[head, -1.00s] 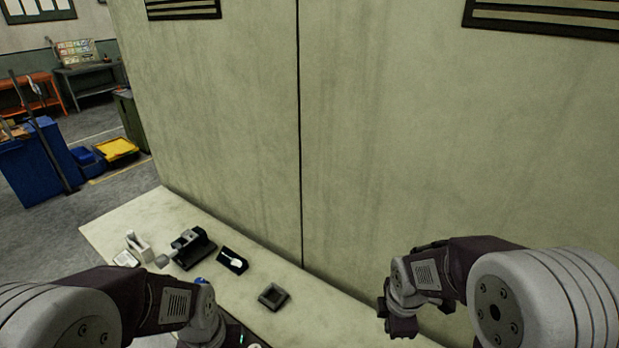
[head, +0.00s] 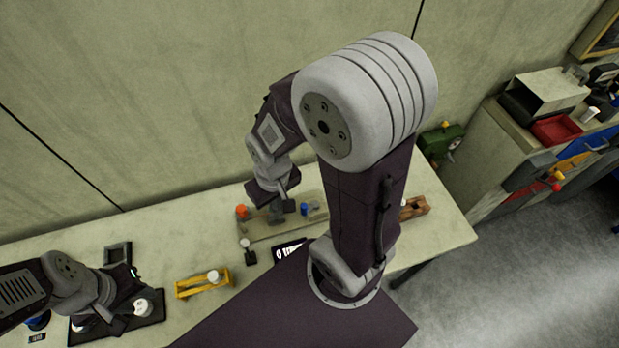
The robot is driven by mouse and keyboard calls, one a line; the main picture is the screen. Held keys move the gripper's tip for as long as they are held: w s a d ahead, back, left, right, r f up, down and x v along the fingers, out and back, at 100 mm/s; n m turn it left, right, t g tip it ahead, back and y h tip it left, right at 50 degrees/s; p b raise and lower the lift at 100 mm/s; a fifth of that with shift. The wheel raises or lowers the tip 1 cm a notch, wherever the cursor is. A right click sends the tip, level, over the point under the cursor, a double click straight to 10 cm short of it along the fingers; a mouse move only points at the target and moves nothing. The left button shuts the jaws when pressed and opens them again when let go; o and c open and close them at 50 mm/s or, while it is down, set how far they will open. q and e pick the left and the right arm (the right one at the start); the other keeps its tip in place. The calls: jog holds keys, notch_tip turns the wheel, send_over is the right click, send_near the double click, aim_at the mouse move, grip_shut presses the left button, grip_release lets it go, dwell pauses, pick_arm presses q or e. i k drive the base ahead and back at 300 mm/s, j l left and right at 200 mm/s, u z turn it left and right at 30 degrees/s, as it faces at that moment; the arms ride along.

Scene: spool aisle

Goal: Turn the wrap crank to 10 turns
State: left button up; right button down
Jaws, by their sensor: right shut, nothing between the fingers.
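A long beige fixture (head: 262,229) lies on the bench in the head view, with an orange-red knob (head: 241,212) at its left end and a blue part (head: 304,208) near its middle. I cannot tell for sure which part is the wrap crank. My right gripper (head: 275,205) is shut and empty, just above or at this fixture between the orange knob and the blue part; contact is unclear. My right arm hides the fixture's right part. My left gripper (head: 128,300) is low at the left, over a dark tray (head: 95,333); its fingers are not clear.
A yellow stand (head: 200,286) with a white knob, a small black post (head: 249,257) and a black-and-white card (head: 286,250) lie in front of the fixture. A wooden block (head: 414,208) is at the right. A wall closes the back; a cabinet (head: 480,160) stands beyond the bench's right end.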

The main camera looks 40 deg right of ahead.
aim_at(304, 209)
jog(key=k+l+z, duration=0.1)
jog(key=z, duration=1.1)
jog(key=l, duration=0.6)
jog(key=k+z, duration=0.05)
